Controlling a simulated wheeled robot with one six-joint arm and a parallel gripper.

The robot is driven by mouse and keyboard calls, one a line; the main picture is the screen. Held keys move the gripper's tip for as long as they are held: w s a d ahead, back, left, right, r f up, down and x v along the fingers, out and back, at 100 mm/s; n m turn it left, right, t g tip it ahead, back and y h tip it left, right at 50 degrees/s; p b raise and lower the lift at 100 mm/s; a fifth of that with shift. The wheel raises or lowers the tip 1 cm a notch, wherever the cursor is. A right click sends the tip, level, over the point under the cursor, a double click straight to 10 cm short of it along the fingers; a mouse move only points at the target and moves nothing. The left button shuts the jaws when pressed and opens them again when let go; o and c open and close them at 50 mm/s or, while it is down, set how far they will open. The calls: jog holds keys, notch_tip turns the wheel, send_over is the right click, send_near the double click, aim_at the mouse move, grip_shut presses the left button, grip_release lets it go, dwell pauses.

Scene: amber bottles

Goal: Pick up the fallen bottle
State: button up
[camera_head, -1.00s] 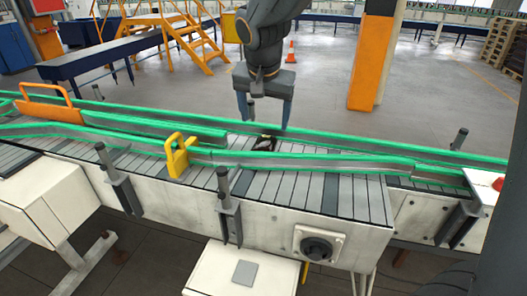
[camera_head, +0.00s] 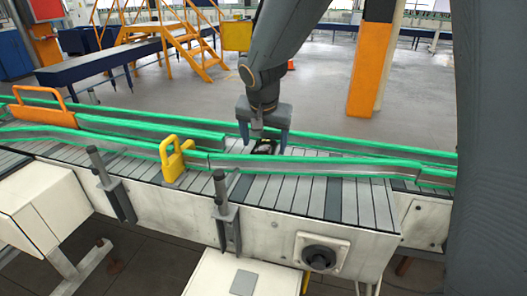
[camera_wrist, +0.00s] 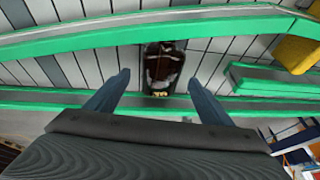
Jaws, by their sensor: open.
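The fallen bottle (camera_wrist: 163,66) is dark with a pale label and lies on its side on the slatted conveyor, between the green-edged rails, in the wrist view. In the head view the bottle (camera_head: 264,147) is a small dark shape just below my gripper, partly hidden. My gripper (camera_head: 262,145) is open above the conveyor. In the wrist view its two blue-grey fingers (camera_wrist: 160,82) are spread, one to each side of the bottle's near end, with nothing held. I cannot tell the exact height left between the fingertips and the bottle.
Green-edged guide rails (camera_head: 310,162) run along the conveyor (camera_head: 290,192) on both sides of the bottle. A yellow clamp handle (camera_head: 175,158) stands on the rail to the left, with an orange one (camera_head: 42,108) farther left. Grey posts (camera_head: 224,205) rise at the front edge.

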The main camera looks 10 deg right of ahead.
jog(key=shift+p+x, duration=0.3)
jog(key=shift+x, duration=1.1)
jog(key=c, duration=1.2)
jog(key=shift+r, duration=0.1)
